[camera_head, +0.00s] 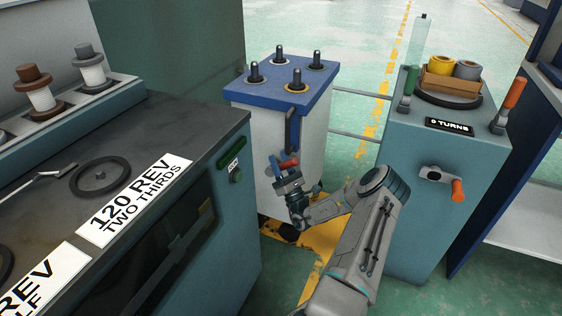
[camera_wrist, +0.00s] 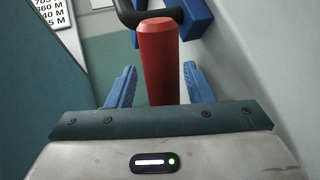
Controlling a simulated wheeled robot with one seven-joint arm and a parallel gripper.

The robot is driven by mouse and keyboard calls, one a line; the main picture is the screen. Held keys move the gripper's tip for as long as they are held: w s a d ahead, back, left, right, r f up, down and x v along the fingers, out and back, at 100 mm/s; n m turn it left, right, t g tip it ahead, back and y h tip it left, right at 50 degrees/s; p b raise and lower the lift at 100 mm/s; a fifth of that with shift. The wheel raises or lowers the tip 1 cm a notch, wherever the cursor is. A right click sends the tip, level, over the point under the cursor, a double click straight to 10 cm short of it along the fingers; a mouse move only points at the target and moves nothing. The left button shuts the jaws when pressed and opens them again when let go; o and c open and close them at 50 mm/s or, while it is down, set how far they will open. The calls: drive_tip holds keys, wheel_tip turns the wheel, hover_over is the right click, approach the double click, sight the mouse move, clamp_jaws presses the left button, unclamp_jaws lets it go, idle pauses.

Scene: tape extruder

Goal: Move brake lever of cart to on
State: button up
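The cart (camera_head: 315,120) has a white body and a blue top with several dark pegs, and stands between two machines. A red lever handle (camera_head: 289,163), which appears to be the brake lever, is low at the cart's near side. In the wrist view the red handle (camera_wrist: 159,60) points toward my palm, with a dark curved bar behind its far end. My gripper (camera_head: 278,172) is at the handle. In the wrist view my blue fingers (camera_wrist: 160,84) are open on either side of it, with gaps showing. The lever's pivot and markings are hidden.
A teal machine with a dark worktop (camera_head: 150,125) stands close on the left. A teal cabinet (camera_head: 440,175) with an orange-handled crank (camera_head: 457,190) stands on the right. Rails join the cart side and cabinet. A yellow floor marking (camera_head: 300,238) lies below my gripper.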

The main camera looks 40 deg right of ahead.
drive_tip(key=shift+s+d, duration=0.1)
drive_tip(key=shift+d, duration=0.1)
drive_tip(key=shift+s+f, duration=0.2)
drive_tip(key=shift+s, duration=0.05)
drive_tip(key=p+v, duration=0.3)
drive_tip(key=v, duration=1)
drive_tip(key=shift+w+a, duration=0.1)
drive_tip(key=shift+a, duration=0.05)
